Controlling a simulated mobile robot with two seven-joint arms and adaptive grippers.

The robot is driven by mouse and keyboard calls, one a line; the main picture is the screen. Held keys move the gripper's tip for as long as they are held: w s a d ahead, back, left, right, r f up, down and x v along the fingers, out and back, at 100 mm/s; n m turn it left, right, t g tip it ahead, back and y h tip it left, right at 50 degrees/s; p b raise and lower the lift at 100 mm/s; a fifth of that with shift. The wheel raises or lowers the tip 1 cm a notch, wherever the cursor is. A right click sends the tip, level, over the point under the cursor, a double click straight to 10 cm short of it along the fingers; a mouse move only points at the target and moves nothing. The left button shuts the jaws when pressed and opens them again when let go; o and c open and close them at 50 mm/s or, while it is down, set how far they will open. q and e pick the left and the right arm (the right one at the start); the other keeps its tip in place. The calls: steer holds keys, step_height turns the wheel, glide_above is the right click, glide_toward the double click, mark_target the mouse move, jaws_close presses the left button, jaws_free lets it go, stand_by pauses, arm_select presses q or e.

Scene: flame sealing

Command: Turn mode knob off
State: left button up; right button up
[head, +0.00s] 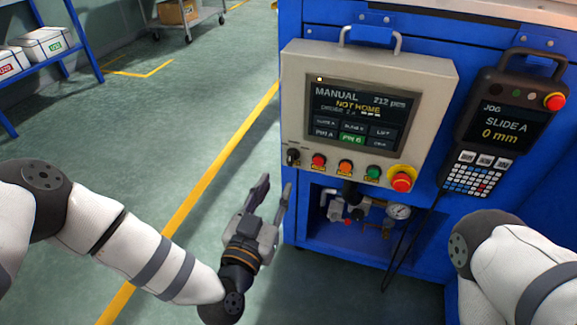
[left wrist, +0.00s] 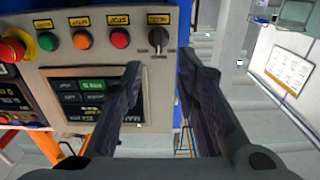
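The mode knob (head: 293,156) is a small black rotary knob at the left end of the button row on the beige control panel (head: 438,82). In the left wrist view the knob (left wrist: 158,37) shows near the top middle, its pointer roughly along the picture's vertical. My left gripper (head: 276,186) is open and empty, below and slightly left of the knob and apart from it. In the left wrist view its two fingers (left wrist: 161,68) are spread, with the knob beyond the gap between them. My right gripper is out of view; only part of my right arm shows.
Red, orange and green buttons (head: 373,172) and a red emergency stop (head: 401,182) continue the row. The screen (head: 359,113) reads MANUAL and NOT HOME. A jog pendant (head: 508,115) hangs at right. A gauge (head: 398,211) sits below. Floor left of the blue cabinet is free.

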mark_target(290, 161)
arm_select(q)
steer(key=b+x, duration=0.1)
steer(key=x, duration=0.7)
steer(key=shift+w+d+f, duration=0.1)
steer(key=shift+w, duration=0.15)
jaws_close()
